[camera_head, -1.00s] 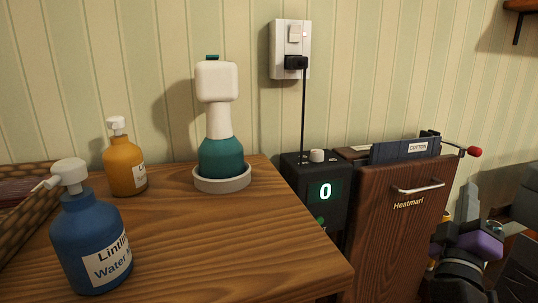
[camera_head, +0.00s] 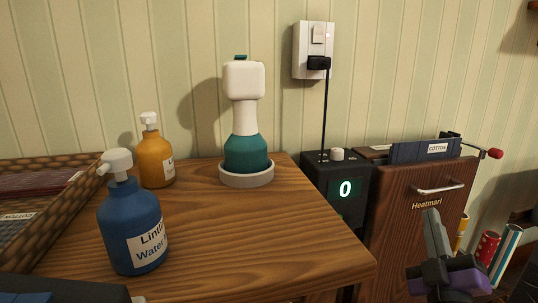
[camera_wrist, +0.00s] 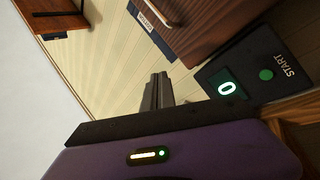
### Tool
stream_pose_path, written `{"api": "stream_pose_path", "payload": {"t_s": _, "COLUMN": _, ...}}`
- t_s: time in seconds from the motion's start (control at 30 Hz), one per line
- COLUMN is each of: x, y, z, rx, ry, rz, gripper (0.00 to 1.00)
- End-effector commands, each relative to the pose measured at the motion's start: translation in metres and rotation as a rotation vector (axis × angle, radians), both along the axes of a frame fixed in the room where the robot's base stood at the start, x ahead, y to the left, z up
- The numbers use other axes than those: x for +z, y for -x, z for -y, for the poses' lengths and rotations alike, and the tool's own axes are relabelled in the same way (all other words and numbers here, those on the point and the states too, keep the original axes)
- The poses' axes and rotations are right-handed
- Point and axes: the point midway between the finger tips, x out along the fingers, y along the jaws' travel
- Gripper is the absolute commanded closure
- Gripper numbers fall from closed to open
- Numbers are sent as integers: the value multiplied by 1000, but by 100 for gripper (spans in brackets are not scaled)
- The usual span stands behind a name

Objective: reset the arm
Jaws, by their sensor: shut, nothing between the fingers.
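My gripper (camera_head: 437,238) is in the lower right of the head view, in front of the wooden Heatmarl cabinet (camera_head: 395,235). Its grey fingers are together and point up, with nothing between them. In the wrist view my gripper (camera_wrist: 158,90) also shows shut and empty, with the striped wall beyond the fingers. The purple body of my gripper fills the bottom of that view. Part of my arm is cut off at the head view's lower edge.
A wooden table (camera_head: 290,250) holds a blue bottle (camera_head: 133,225), an orange bottle (camera_head: 155,160), a teal-and-white device (camera_head: 246,120) and a basket (camera_head: 60,235). A black box (camera_head: 340,195) reading 0 stands between table and cabinet. Rolls (camera_head: 488,245) stand at right.

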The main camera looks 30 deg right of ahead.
Motion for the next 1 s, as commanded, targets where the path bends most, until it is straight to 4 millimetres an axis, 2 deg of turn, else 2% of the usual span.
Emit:
{"api": "stream_pose_path", "payload": {"t_s": 0.17, "x": -46, "y": 1, "z": -55, "rx": 213, "ry": -120, "rz": -16, "gripper": 100}}
{"api": "stream_pose_path", "payload": {"t_s": 0.37, "x": -98, "y": 24, "z": -123, "rx": 444, "ry": -316, "rz": -35, "gripper": 100}}
{"api": "stream_pose_path", "payload": {"t_s": 0.5, "x": -127, "y": 51, "z": -163, "rx": 562, "ry": -465, "rz": -51, "gripper": 100}}
{"api": "stream_pose_path", "payload": {"t_s": 0.7, "x": -160, "y": 98, "z": -209, "rx": 673, "ry": -684, "rz": -84, "gripper": 100}}
{"api": "stream_pose_path", "payload": {"t_s": 0.9, "x": -187, "y": 151, "z": -242, "rx": 717, "ry": -888, "rz": -144, "gripper": 100}}
{"api": "stream_pose_path", "payload": {"t_s": 1.0, "x": -198, "y": 173, "z": -253, "rx": 716, "ry": -961, "rz": -185, "gripper": 100}}
